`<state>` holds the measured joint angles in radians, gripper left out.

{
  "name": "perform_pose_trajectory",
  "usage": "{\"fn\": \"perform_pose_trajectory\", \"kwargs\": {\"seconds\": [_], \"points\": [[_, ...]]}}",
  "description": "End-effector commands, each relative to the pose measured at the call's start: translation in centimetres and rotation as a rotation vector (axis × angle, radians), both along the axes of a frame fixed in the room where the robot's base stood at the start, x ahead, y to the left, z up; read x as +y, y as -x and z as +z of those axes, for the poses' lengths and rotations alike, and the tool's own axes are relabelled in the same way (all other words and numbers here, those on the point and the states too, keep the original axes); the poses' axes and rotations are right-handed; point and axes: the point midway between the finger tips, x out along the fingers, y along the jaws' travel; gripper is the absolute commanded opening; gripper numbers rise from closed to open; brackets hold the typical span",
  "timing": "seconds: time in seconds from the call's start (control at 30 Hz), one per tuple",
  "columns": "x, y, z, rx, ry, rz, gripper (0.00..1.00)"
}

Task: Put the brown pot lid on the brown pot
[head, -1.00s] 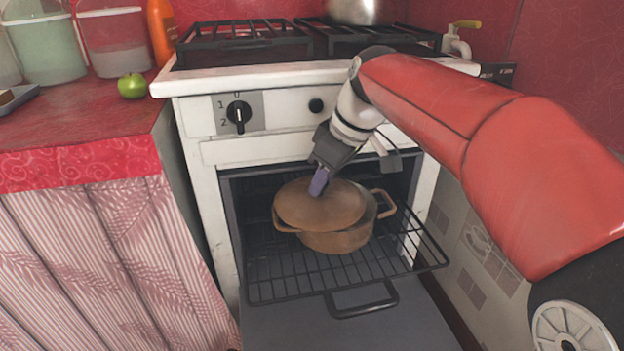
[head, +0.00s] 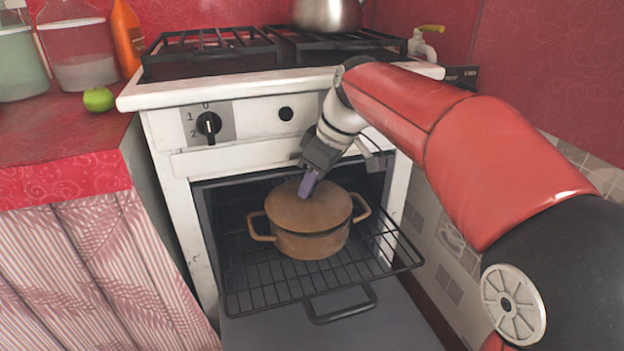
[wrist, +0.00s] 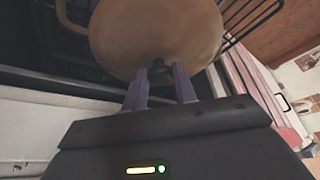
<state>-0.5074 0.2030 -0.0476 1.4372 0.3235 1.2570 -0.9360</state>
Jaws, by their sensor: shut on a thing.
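The brown pot (head: 309,245) stands on the pulled-out oven rack, with both side handles showing. The brown pot lid (head: 318,209) covers the pot's opening in the head view and looks nearly level; I cannot tell whether it is fully seated. My gripper (head: 307,184) comes down from above and is shut on the lid's knob. The fingers and the lid hide the pot's inside.
The oven rack (head: 262,291) sticks out over the open oven door (head: 385,325). A kettle (head: 327,14) stands on the stove above. A green apple (head: 98,99) lies on the red counter at left. The wall is close on the right.

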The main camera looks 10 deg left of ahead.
Motion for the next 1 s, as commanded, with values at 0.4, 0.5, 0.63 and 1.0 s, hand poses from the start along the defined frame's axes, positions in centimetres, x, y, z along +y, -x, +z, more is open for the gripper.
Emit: {"fn": "perform_pose_trajectory", "kwargs": {"seconds": [0.4,0.5,0.63,1.0], "points": [[-0.22,0.06,-0.12,-0.001,0.0,0.001,0.0],[-0.23,0.07,-0.12,-0.001,0.0,0.001,0.0],[-0.23,0.07,-0.25,0.0,0.0,0.0,0.0],[-0.24,0.08,-0.74,0.0,0.0,0.0,0.0]]}}
